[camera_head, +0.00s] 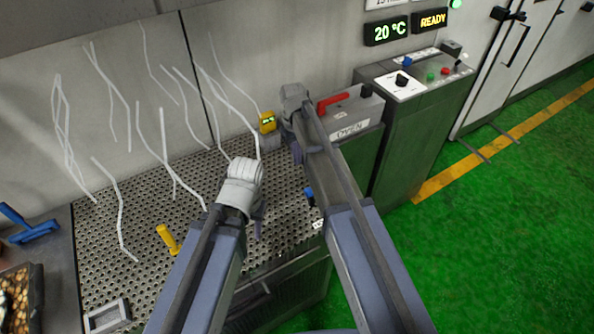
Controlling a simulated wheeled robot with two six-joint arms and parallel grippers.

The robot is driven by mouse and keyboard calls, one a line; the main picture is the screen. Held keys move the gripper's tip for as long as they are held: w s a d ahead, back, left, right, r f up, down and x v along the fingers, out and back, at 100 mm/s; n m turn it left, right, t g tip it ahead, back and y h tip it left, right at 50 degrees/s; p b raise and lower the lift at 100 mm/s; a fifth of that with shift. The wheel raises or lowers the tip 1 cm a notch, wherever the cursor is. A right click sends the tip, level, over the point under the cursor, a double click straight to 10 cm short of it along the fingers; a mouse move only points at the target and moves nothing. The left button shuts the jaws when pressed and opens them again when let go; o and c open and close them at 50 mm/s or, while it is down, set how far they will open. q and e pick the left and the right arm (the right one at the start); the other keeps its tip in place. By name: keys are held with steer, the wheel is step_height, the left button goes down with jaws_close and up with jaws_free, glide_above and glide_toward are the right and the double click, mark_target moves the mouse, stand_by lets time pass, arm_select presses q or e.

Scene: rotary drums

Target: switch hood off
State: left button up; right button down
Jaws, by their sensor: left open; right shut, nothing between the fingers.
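The perforated metal worktop (140,215) has white wavy streaks rising above it; I take it for the hood's surface. A small blue switch-like part (309,196) shows at its right front edge, with a white marking (318,224) below; its position is too small to read. My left gripper (259,216) is open above the worktop, left of the blue part. My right gripper (297,153) is shut and empty, above and behind the blue part, close to a small yellow box with a green display (268,122). My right arm hides part of the worktop's right side.
A blue tool (28,226) and a tray of brown pieces (20,300) are at left. Green floor (500,240) is clear.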

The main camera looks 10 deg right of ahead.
mark_target(310, 197)
arm_select(q)
steer(key=shift+f, duration=0.1)
arm_select(e)
steer(key=shift+f, duration=0.1)
arm_select(q)
step_height(310, 197, down, 10)
steer(key=b, duration=1)
arm_select(e)
steer(key=f, duration=0.6)
steer(key=s+f, duration=0.1)
steer(key=f, duration=0.2)
steer(key=shift+d+f, duration=0.2)
steer(key=shift+f, duration=0.2)
steer(key=shift+s, duration=0.2)
arm_select(q)
steer(key=shift+r+p, duration=0.75)
steer(key=shift+r, duration=0.15)
arm_select(e)
steer(key=shift+s+d+r, duration=0.3)
steer(key=shift+s+r, duration=0.1)
steer(key=shift+s, duration=0.2)
steer(key=shift+s+d+r, duration=0.25)
steer(key=shift+s+r, duration=0.15)
steer(key=shift+s, duration=0.15)
arm_select(q)
steer(key=shift+r, duration=0.15)
arm_select(e)
steer(key=shift+s+d+r, duration=0.15)
steer(key=shift+s, duration=0.2)
